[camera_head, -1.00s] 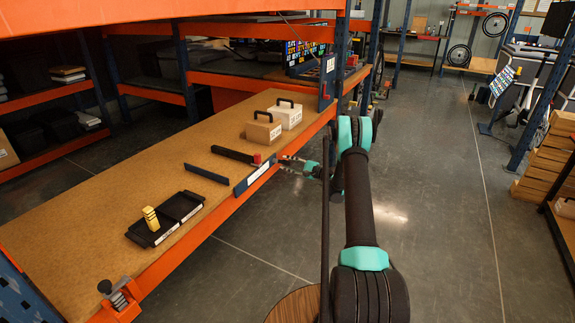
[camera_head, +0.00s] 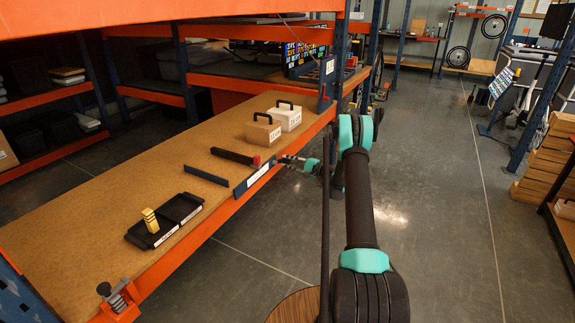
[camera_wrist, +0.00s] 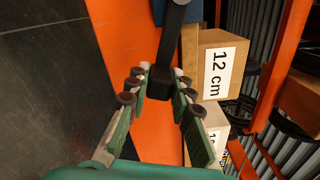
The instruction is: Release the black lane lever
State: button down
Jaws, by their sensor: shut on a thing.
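The black lane lever (camera_wrist: 172,42) shows in the wrist view as a dark bar coming down from the top to a black block between my fingertips. My gripper (camera_wrist: 158,84) is shut on this block, with green fingers and dark round pads on either side. In the head view my gripper (camera_head: 288,160) is at the front edge of the shelf, right of a black bar (camera_head: 232,155) with a red end. The lever's grip is too small to make out there.
A brown box (camera_head: 261,134) marked 12 cm and a paler box (camera_head: 287,117), both with black handles, stand behind the lever. A black tray (camera_head: 183,208) with a yellow block (camera_head: 150,220) sits front left. An orange beam (camera_head: 205,230) edges the shelf.

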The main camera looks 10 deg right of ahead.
jog(key=c, duration=1.3)
grip_release()
jog(key=v, duration=1.2)
